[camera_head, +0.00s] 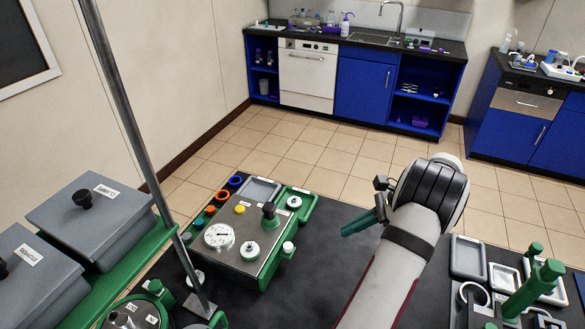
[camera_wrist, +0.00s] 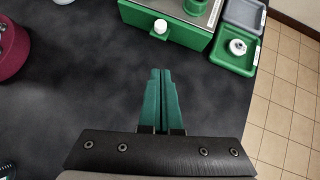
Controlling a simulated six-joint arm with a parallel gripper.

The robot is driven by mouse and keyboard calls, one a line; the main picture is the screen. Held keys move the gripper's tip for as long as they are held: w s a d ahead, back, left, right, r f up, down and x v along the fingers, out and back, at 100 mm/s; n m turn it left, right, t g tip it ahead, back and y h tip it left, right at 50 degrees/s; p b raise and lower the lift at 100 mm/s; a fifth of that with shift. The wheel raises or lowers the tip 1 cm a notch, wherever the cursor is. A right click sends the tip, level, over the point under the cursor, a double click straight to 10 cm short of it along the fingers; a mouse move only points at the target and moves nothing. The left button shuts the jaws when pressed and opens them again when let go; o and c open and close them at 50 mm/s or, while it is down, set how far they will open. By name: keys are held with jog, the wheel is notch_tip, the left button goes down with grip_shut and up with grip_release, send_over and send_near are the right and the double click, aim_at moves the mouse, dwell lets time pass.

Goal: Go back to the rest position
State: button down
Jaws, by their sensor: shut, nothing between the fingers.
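My gripper (camera_head: 347,231) shows in the head view at the end of my arm, over the dark table to the right of the green-sided device. In the wrist view my gripper (camera_wrist: 162,72) points at the bare dark tabletop. Its two green fingers lie together with nothing between them. The device (camera_head: 250,240) has a grey top with a round white gauge (camera_head: 219,236), a green knob and coloured rings along its left side. Its near side and a white knob (camera_wrist: 160,26) show at the top of the wrist view, beyond the fingertips and apart from them.
Grey lidded boxes (camera_head: 95,215) stand at the left on a green rack, beside a metal pole (camera_head: 130,125). Trays (camera_head: 468,258) and a green-handled device (camera_head: 530,290) stand at the right. A dark red round thing (camera_wrist: 10,48) is at the wrist view's left. Tabletop under my gripper is clear.

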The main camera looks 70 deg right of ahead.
jog(key=w+a+r+n+g+y, duration=0.15)
jog(key=w+a+r+n, duration=0.25)
jog(key=w+a, duration=0.4)
jog(key=w+a+r+n+g, duration=0.3)
jog(key=w+a+n, duration=0.2)
jog(key=a, duration=0.4)
jog(key=w+a+r+n+g+y, duration=0.15)
jog(key=w+a+r+n, duration=0.25)
jog(key=w+a, duration=0.4)
jog(key=s+a+n+g+h, duration=0.1)
jog(key=s+a+n, duration=0.3)
jog(key=a, duration=0.3)
jog(key=s+a+f+n+h, duration=0.1)
jog(key=s+a+n, duration=0.3)
jog(key=a, duration=0.3)
jog(key=s+a+n+g+h, duration=0.1)
jog(key=s+a+n+h, duration=0.1)
jog(key=s+a+n, duration=0.2)
jog(key=a+n, duration=0.2)
jog(key=shift+a+f+g, duration=0.3)
jog(key=shift+a+f, duration=0.05)
jog(key=shift+a, duration=0.05)
